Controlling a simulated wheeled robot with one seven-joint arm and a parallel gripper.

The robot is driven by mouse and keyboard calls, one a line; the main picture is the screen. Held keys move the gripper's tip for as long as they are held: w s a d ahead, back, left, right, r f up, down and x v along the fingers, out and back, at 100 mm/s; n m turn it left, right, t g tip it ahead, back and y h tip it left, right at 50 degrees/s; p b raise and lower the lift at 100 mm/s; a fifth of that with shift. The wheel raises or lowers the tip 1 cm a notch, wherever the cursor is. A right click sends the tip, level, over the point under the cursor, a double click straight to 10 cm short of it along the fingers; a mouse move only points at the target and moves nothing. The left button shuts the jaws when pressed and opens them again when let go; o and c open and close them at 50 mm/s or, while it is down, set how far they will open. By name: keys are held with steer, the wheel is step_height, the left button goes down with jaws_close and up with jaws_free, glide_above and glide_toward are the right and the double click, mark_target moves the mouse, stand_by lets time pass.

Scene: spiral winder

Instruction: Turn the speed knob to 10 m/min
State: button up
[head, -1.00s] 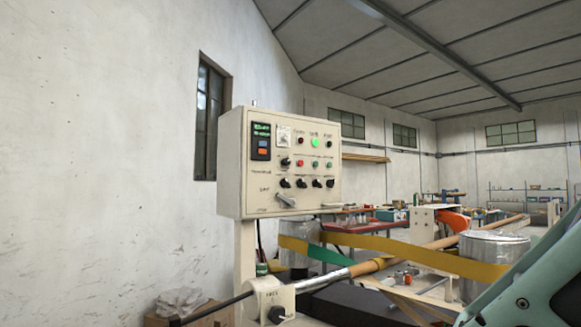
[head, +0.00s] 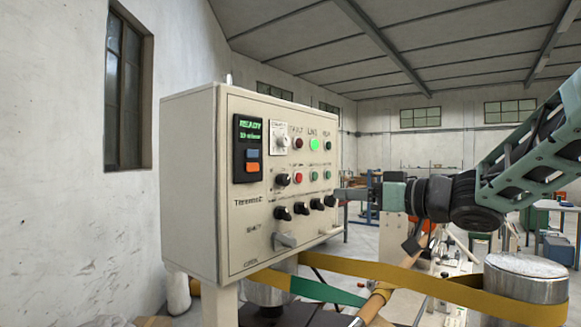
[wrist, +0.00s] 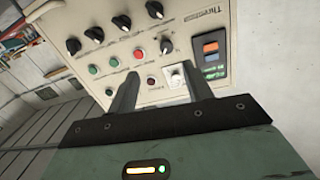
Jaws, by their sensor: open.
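The control box (head: 190,180) stands large in the head view. Its front has a row of black knobs (head: 301,209) and a single black knob (head: 283,179) above them. I cannot read which one is the speed knob. The display (head: 249,135) shows green "READY" and a small blurred line below. My gripper (head: 342,194) reaches in from the right, at the panel's right edge. In the wrist view the panel appears turned over. My open fingers (wrist: 160,80) are apart and empty, with the single knob (wrist: 166,45) beyond them. Contact with the panel cannot be told.
A white switch (wrist: 176,75) is close to one finger in the wrist view. A wall is behind.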

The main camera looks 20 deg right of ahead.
step_height(320, 180, up, 2)
steer(key=y, duration=0.1)
steer(key=p, duration=0.6)
glide_toward(287, 180)
steer(key=shift+n, duration=0.3)
steer(key=x, duration=0.8)
steer(key=shift+r, duration=0.1)
steer(key=shift+w+a, duration=0.3)
steer(key=shift+w, duration=0.2)
steer(key=c, duration=1)
